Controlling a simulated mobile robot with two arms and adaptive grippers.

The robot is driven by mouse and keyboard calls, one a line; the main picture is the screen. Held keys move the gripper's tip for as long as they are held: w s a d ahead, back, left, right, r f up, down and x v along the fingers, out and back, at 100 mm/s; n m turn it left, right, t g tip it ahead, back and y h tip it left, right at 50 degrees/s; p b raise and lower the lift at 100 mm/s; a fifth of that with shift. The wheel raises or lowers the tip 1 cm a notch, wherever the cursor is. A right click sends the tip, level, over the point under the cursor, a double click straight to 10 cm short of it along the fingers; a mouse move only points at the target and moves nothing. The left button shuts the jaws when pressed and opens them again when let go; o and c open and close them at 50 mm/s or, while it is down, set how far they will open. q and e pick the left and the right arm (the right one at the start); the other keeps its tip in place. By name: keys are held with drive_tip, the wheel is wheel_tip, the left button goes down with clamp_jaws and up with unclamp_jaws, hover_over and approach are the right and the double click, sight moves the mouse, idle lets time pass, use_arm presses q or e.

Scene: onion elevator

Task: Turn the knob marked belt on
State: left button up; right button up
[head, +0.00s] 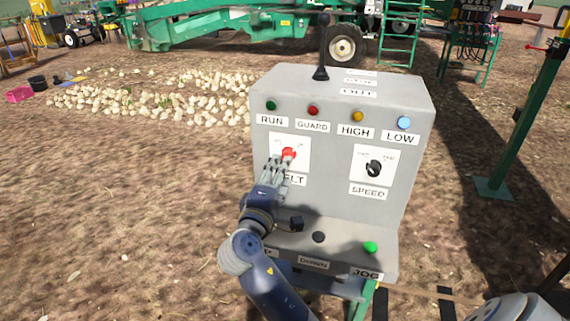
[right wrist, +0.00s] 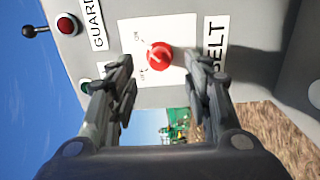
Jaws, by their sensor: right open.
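The red belt knob (head: 289,153) sits on a white plate on the upper left front of the grey control box (head: 330,195). Its "BELT" label is partly covered by my right gripper (head: 276,164). In the right wrist view the knob (right wrist: 158,56) lies between the two open fingers of the right gripper (right wrist: 160,68), with a visible gap to each finger. Small on and off marks stand beside the knob, and a white mark shows on it; I cannot tell for sure which way it points. My left gripper is not in view.
A black speed knob (head: 374,168) is to the right on the box. Indicator lights line the top, and a black lever (head: 322,50) rises above. A lower ledge has a black button (head: 319,237) and a green jog button (head: 370,247). Piled onions (head: 150,105) lie behind left.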

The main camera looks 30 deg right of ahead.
drive_tip(key=shift+v, duration=2.8)
